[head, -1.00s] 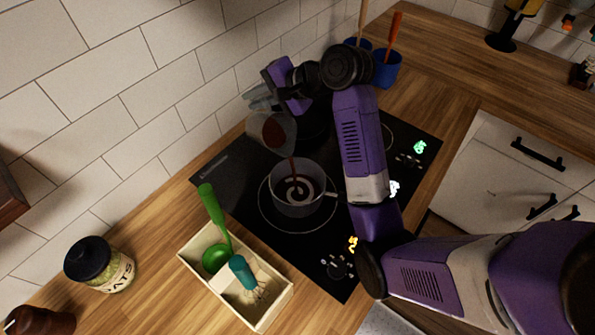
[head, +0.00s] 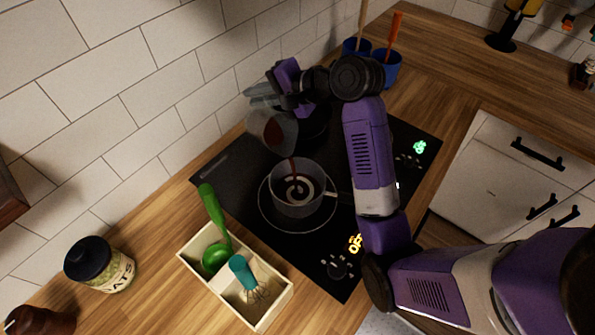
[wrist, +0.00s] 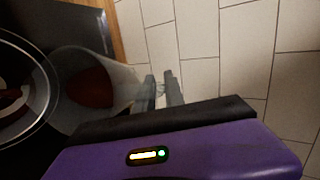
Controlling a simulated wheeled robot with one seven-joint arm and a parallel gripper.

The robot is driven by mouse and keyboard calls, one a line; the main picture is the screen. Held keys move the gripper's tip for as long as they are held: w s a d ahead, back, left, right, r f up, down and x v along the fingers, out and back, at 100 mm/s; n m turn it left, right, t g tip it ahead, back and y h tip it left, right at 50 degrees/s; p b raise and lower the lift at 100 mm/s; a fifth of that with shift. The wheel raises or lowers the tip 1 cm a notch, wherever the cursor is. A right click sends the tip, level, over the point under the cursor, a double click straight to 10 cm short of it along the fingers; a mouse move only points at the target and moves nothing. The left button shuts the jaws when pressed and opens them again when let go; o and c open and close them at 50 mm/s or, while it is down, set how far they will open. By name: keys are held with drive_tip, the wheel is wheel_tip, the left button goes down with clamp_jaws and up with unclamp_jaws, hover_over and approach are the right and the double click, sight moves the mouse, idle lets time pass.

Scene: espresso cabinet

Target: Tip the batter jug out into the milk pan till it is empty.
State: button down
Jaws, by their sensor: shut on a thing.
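The batter jug (head: 264,124) is clear and holds dark red-brown batter. It is tilted above the milk pan, and a thin dark stream falls from its lip. The milk pan (head: 280,187) is clear, with a handle at its right, and stands on the front burner ring. A dark swirl lies on its pale bottom. My gripper (wrist: 168,92) is shut on the jug in the wrist view, above and behind the pan. In that view the jug (wrist: 122,82) still has batter inside, and the pan shows only partly at the left. The fingers are small and partly hidden in the head view.
The black hob (head: 225,160) lies under the pan. A wooden box (head: 262,312) with a green ladle (head: 213,215) and teal whisk (head: 243,272) stands in front. An oats jar (head: 100,265) is at left. Blue cups (head: 387,72) stand behind. The tiled wall is close behind the jug.

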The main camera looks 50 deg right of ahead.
drive_tip(key=shift+s+a+r+t, duration=0.2)
drive_tip(key=shift+s+r+t, duration=0.45)
drive_tip(key=shift+s+t, duration=0.1)
